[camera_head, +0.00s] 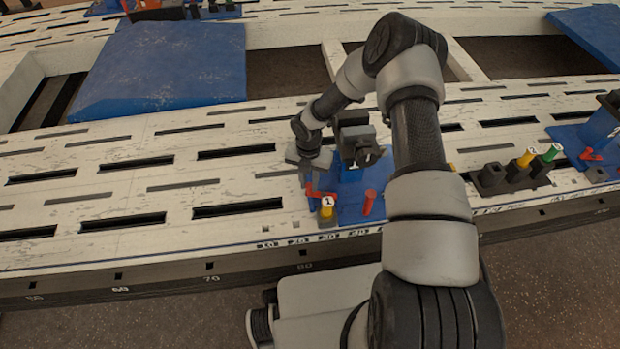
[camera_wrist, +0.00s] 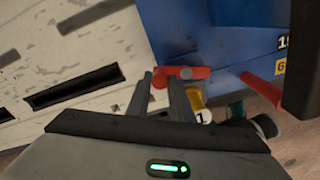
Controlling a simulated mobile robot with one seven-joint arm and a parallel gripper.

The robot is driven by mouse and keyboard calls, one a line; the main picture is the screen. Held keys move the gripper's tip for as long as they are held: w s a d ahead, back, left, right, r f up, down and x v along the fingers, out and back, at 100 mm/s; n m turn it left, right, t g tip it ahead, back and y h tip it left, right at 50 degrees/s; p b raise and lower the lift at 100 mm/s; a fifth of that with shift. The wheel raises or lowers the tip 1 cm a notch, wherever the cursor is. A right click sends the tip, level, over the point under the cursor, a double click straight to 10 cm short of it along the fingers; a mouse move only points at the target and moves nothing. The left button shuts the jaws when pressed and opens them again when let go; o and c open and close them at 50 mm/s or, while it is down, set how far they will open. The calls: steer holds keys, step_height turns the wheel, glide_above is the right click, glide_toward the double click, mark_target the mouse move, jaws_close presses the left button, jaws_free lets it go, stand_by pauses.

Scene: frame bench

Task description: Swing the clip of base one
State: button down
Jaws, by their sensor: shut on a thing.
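Base one is a blue block (camera_head: 349,205) at the front edge of the bench, below my forearm. It also shows in the wrist view (camera_wrist: 225,40). Its red clip (camera_wrist: 187,73) lies between my fingertips in the wrist view, and part of the clip (camera_head: 318,193) shows in the head view. My gripper (camera_wrist: 163,80) is shut on the clip near one end. A yellow plug marked 1 (camera_head: 327,206) stands beside the clip. A red peg or handle (camera_head: 370,201) stands on the right of base one and shows in the wrist view (camera_wrist: 262,88).
Another blue base (camera_head: 600,130) with a red clip (camera_head: 590,154) stands at the right. A dark holder (camera_head: 492,180) with yellow and green plugs is between them. Slots cut the white bench top (camera_head: 170,185); its left part is clear. A blue panel (camera_head: 165,65) lies behind.

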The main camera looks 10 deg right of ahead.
steer(key=shift+s+a+n, duration=0.1)
steer(key=shift+s+n, duration=0.25)
steer(key=shift+n, duration=0.45)
steer(key=c, duration=1.6)
jaws_free()
steer(key=shift+o, duration=0.2)
step_height(320, 180, up, 18)
steer(key=p, duration=0.5)
steer(key=shift+f, duration=0.25)
